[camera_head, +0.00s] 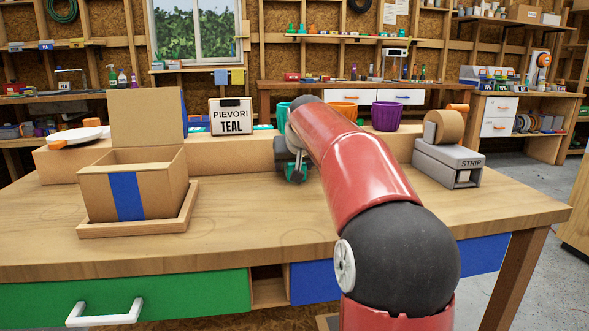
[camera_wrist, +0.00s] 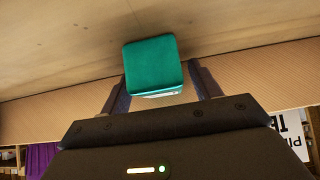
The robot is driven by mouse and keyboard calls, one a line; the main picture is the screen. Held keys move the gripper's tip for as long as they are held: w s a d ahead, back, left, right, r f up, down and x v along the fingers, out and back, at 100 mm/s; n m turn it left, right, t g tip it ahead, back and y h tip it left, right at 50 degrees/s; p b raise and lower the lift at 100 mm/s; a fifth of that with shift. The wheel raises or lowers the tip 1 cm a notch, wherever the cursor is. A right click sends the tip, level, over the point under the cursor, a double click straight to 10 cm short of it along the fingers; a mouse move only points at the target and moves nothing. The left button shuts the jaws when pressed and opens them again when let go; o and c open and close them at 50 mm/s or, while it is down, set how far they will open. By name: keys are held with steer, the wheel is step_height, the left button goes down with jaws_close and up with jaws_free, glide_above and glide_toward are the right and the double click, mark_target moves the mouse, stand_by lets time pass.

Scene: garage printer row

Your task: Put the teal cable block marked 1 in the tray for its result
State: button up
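The teal block (camera_wrist: 153,66) shows in the wrist view between the two fingers of my gripper (camera_wrist: 158,72). The left finger is close against it and a narrow gap shows at the right finger, so the gripper looks open around it. No number shows on the visible teal face. In the head view my gripper (camera_head: 293,158) points down at the back of the table, and the teal block (camera_head: 298,176) is partly hidden beneath it. A teal pot (camera_head: 283,114), an orange pot (camera_head: 344,109) and a purple pot (camera_head: 386,116) stand behind; no tray is clearly marked for a result.
A cardboard box (camera_head: 158,196) with a blue stripe sits in a wooden tray (camera_head: 100,230) at left. A sign (camera_head: 231,116) reads "PIEVORI TEAL". A grey dispenser (camera_head: 447,160) marked "STRIP" stands at right. A raised cardboard-coloured ledge (camera_head: 225,152) runs along the back. The front middle table is clear.

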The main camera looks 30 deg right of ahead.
steer(key=c, duration=1)
steer(key=shift+r, duration=0.1)
